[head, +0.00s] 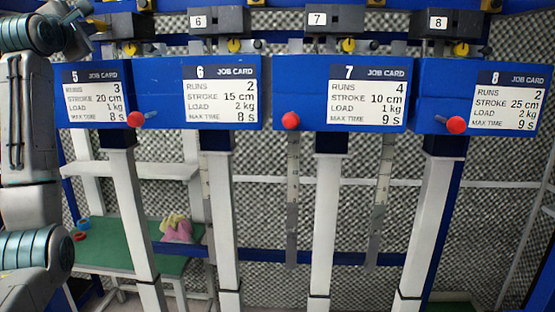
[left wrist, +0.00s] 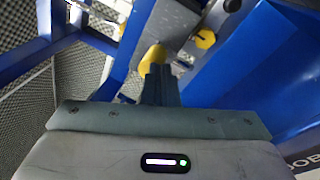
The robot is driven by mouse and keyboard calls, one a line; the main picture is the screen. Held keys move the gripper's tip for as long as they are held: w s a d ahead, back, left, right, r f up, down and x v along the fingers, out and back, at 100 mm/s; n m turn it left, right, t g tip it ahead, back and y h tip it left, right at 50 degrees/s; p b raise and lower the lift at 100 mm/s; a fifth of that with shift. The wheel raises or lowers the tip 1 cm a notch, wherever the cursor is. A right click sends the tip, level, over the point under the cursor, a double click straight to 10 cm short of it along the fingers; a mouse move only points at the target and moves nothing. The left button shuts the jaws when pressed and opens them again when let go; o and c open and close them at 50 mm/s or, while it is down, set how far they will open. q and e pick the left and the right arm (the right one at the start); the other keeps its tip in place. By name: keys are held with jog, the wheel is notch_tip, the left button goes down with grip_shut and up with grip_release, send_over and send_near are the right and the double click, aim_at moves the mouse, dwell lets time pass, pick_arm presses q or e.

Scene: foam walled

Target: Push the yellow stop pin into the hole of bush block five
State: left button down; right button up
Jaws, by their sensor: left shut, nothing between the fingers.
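The job card of station five (head: 95,98) is on a blue panel at the left in the head view. Above it is the dark bush block five (head: 125,26), partly hidden by my left arm. A yellow stop pin head (head: 131,48) shows just below that block. My left gripper (head: 97,24) is at the block's left side, small and partly hidden in the head view. In the left wrist view its fingers (left wrist: 160,72) are shut with nothing between them. The yellow pin head (left wrist: 152,58) is right at the fingertips; I cannot tell whether they touch.
Red knobs, such as one by card five (head: 135,119), stick out of the panels. A green-topped table (head: 120,236) stands lower left behind white posts.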

pick_arm(q)
jog(key=shift+w, duration=0.85)
jog(key=s+b, duration=0.1)
jog(key=s+f+b, duration=0.1)
jog(key=s+b, duration=0.1)
jog(key=shift+s+b, duration=0.25)
jog(key=shift+b, duration=0.05)
